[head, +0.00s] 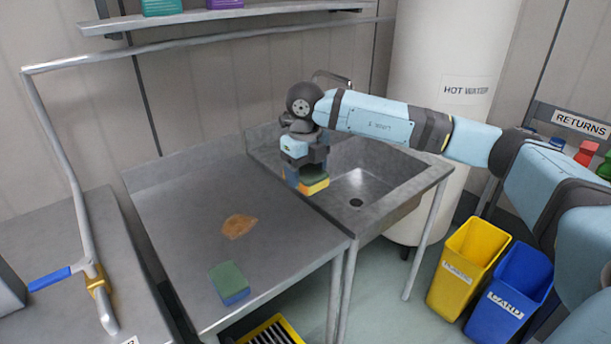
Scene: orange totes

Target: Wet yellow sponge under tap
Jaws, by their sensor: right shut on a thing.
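The sink (385,165) is a metal basin with a dark drain hole. The tap (333,78) shows behind my right arm, mostly hidden by it. The sponge is in front of the tap and left of the drain. I cannot tell whether any water runs. My left gripper is not in view.
Yellow (465,265) and blue (519,285) bins stand at right. A white water tank (440,50) stands behind the sink.

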